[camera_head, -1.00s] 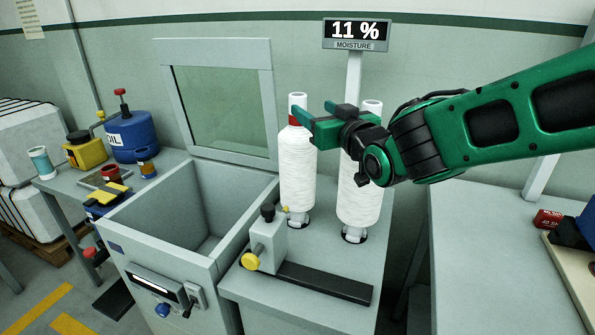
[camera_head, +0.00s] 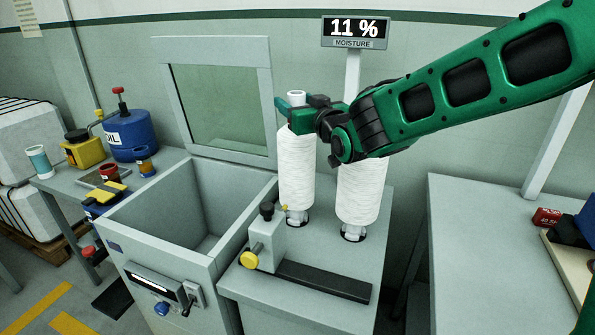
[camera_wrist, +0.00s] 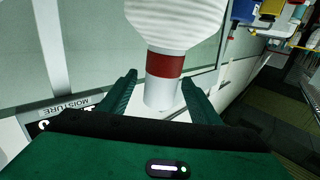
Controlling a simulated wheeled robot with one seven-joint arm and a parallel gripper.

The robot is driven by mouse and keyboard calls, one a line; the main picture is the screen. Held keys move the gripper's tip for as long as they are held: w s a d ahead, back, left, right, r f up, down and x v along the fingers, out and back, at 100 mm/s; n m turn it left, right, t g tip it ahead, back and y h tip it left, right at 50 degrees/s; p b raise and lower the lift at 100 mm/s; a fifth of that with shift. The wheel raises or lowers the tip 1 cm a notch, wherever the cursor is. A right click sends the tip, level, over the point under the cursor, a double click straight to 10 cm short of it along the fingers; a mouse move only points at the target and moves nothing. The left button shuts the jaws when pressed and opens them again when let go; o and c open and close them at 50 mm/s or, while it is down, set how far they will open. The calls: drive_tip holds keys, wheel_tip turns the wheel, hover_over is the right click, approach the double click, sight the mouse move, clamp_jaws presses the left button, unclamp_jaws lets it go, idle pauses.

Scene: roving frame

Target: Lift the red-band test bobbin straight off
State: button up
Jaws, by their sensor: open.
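The red-band test bobbin (camera_head: 296,170) stands upright on a spindle on the grey bench, a tall white yarn package with a pale top tube. My gripper (camera_head: 287,111) is at its top end, and its fingers hide the red band in the head view. In the wrist view the red band (camera_wrist: 165,65) and pale tube show, and my open gripper (camera_wrist: 160,92) has one green finger on each side of the tube, with a gap visible on both sides. A second white bobbin (camera_head: 361,192) stands to the right, its top hidden behind my arm.
An open grey box (camera_head: 150,235) with a raised window lid (camera_head: 222,100) lies left of the bobbins. A small fixture with a yellow knob (camera_head: 249,260) stands in front.

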drive_tip(key=shift+c, duration=0.3)
clamp_jaws()
drive_tip(key=shift+r, duration=0.1)
